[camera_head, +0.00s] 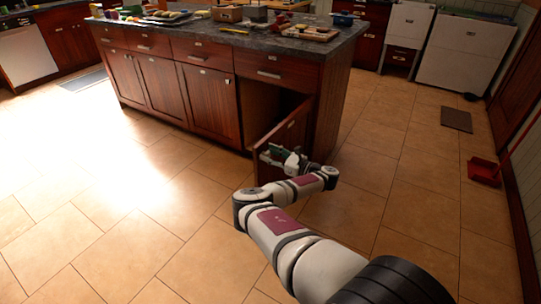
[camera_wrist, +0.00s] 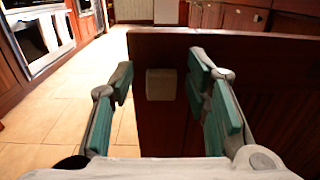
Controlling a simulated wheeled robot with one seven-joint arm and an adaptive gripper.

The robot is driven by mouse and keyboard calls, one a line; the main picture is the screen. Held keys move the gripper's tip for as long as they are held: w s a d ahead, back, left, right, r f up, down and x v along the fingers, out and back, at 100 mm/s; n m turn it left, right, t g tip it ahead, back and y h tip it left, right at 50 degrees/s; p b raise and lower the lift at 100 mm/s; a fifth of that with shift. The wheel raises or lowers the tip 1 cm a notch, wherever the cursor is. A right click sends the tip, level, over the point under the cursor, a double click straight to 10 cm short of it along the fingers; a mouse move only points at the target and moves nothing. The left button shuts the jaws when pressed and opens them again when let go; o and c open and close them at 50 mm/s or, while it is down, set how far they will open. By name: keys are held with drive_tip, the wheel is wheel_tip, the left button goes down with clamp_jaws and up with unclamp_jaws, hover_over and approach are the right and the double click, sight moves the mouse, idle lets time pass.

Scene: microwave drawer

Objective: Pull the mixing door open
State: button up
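The dark red-brown cabinet door (camera_head: 293,126) at the right end of the island stands partly open, swung out toward me, with a dark opening behind it. In the wrist view, the door (camera_wrist: 158,125) fills the middle and right, with a pale square knob or plate (camera_wrist: 161,84) near its upper left edge. My gripper (camera_wrist: 160,76) is open, its teal-padded fingers on either side of that piece. The left finger is beyond the door's free edge; the right is in front of the door face. In the head view, my gripper (camera_head: 283,157) is at the door's lower part; contact is unclear.
The island (camera_head: 207,95) has other closed doors and drawers, with food and trays on its dark counter (camera_head: 290,44). A red dustpan (camera_head: 484,172) and a dark mat (camera_head: 456,120) lie at the right.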

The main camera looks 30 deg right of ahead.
drive_tip(key=shift+r, duration=0.1)
wheel_tip(320, 180, up, 10)
idle(0.5)
idle(0.4)
